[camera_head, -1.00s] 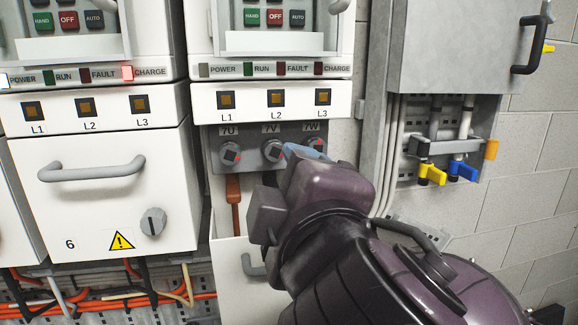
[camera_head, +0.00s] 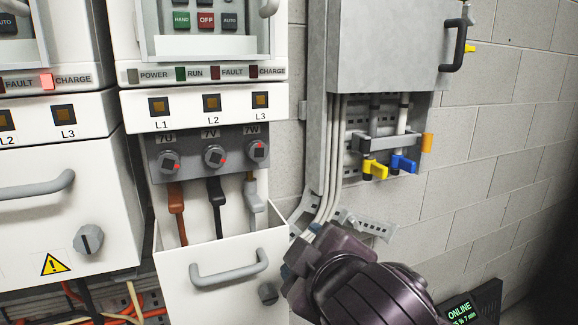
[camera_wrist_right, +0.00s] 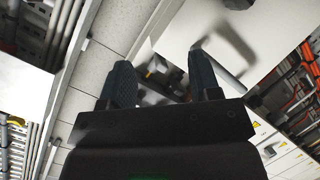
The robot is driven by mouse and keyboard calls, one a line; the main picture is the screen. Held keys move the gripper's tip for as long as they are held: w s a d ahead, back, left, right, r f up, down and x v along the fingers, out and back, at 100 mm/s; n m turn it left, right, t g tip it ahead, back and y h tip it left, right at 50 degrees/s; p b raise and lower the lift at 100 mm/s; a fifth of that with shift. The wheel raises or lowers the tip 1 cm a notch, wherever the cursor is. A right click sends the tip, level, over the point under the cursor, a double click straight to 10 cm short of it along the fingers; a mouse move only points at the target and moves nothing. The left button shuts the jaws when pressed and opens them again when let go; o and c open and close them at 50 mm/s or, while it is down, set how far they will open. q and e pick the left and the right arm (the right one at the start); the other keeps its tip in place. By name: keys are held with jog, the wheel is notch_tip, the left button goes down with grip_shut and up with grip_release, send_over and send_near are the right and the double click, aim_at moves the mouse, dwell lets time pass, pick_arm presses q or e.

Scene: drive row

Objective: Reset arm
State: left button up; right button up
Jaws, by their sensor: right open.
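My right gripper (camera_head: 301,250) is open, with nothing seen between its fingers. In the head view it is at the lower middle, just right of the open drawer front (camera_head: 225,278). It also shows in the wrist view (camera_wrist_right: 162,75), its two dark fingers spread apart. Above the drawer are three terminals, 7U (camera_head: 168,161), 7V (camera_head: 214,156) and 7W (camera_head: 257,151). A brown cable (camera_head: 176,205), a black cable (camera_head: 216,192) and a grey cable (camera_head: 252,192) hang below them. My left gripper is not in view.
A grey wall box (camera_head: 385,45) with a black handle (camera_head: 460,43) hangs at upper right. A perforated bracket (camera_head: 365,224) is close above my right gripper. Bare block wall (camera_head: 485,170) lies to the right.

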jog(key=s+d+f+m+g+h, duration=0.1)
jog(key=s+d+f+m+g, duration=0.1)
jog(key=d+f+m, duration=0.5)
jog(key=s+d+f+g+h, duration=0.1)
jog(key=d+f+g+h, duration=0.15)
jog(key=d+f, duration=0.65)
jog(key=s+d+f+m+g+h, duration=0.1)
jog(key=s+d+f+m+g, duration=0.3)
jog(key=s+f, duration=0.45)
jog(key=s+d+f+m+g, duration=0.1)
jog(key=s+d+f+m, duration=0.1)
jog(key=s+d+f, duration=0.5)
jog(key=w+a+f+t, duration=0.1)
jog(key=w+f+t, duration=0.2)
jog(key=f, duration=0.3)
jog(key=w+f+n+t, duration=0.1)
jog(key=w+f+t, duration=0.2)
jog(key=f, duration=0.3)
jog(key=shift+w+a+f+t, duration=0.25)
jog(key=shift+w+a+t, duration=0.15)
jog(key=shift+t, duration=0.45)
jog(key=shift+y, duration=0.25)
